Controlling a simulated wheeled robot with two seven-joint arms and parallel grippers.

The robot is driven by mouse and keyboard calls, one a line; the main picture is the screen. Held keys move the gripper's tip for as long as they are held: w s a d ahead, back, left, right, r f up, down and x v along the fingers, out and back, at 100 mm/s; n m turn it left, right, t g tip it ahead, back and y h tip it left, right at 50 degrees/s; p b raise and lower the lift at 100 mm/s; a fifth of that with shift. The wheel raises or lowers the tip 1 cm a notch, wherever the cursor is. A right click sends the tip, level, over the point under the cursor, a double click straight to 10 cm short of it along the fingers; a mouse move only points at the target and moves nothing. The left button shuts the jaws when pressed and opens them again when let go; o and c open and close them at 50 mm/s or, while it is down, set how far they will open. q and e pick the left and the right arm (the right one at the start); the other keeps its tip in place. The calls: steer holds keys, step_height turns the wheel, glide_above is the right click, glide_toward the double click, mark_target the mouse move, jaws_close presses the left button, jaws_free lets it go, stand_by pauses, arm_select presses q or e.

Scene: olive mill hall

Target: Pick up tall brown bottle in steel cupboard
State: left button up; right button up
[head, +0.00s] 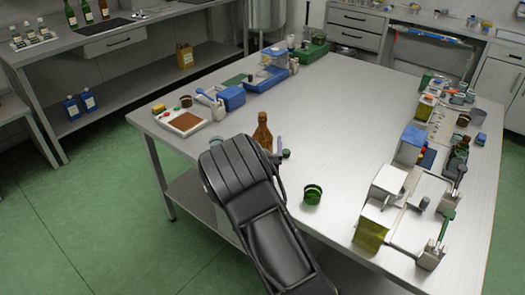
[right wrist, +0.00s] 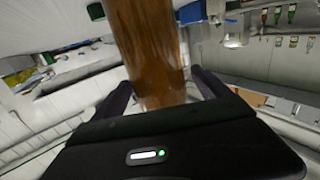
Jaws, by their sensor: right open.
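A tall brown bottle (head: 262,132) stands upright on the steel table, near its front edge, not inside a cupboard. My right gripper (head: 268,153) is at the bottle, and its black wrist hides the bottle's lower part in the head view. In the right wrist view the brown bottle (right wrist: 150,50) fills the space between the two open fingers of the right gripper (right wrist: 163,88). The fingers lie on either side of it; contact cannot be told. My left gripper is not in view.
A green cup-like item (head: 312,194) stands right of the gripper on the steel table (head: 350,120). A tray with a brown patch (head: 187,123) and a blue box (head: 231,97) are to the left. Devices and jars crowd the right side. The table's middle is clear.

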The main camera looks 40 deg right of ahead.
steer(key=shift+c, duration=0.3)
jaws_close()
steer(key=shift+r, duration=0.1)
stand_by(1.0)
